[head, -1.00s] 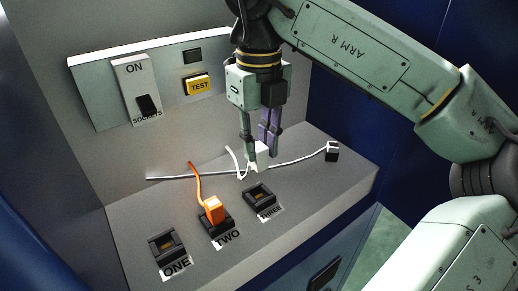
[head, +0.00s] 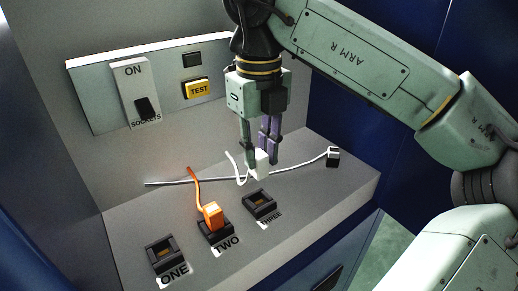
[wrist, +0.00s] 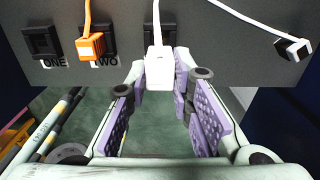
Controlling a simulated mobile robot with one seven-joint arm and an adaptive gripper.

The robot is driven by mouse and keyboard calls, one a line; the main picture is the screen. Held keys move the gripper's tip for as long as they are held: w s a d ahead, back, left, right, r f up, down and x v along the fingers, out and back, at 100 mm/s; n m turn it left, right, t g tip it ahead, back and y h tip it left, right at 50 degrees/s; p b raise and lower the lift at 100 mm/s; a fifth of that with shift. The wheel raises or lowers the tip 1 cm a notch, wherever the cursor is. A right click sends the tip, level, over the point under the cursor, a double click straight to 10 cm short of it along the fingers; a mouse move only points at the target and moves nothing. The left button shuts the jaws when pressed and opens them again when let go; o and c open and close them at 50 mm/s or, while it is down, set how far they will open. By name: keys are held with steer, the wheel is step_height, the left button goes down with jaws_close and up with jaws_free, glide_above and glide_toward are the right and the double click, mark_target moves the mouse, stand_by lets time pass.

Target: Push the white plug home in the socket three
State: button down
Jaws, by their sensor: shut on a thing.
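The white plug (head: 262,164) is held between the fingertips of my gripper (head: 258,150), which is shut on it. In the head view it hangs above and just behind socket three (head: 259,203), apart from it. Socket three is a black, empty recess with a THREE label in front. In the wrist view the plug (wrist: 159,68) is between my fingertips (wrist: 160,75) and covers much of socket three (wrist: 152,40). A white cord trails from the plug.
An orange plug (head: 212,214) sits in socket two (head: 215,231). Socket one (head: 166,255) is empty. A white cord end with a black-and-white block (head: 333,156) lies at the right. A back panel holds a SOCKETS switch (head: 146,107) and a yellow TEST button (head: 197,88).

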steer(key=shift+f+b, duration=2.55)
steer(key=shift+f, duration=1)
steer(key=shift+f, duration=0.2)
steer(key=c, duration=1.3)
jaws_free()
steer(key=shift+c, duration=0.2)
steer(key=shift+r, duration=0.15)
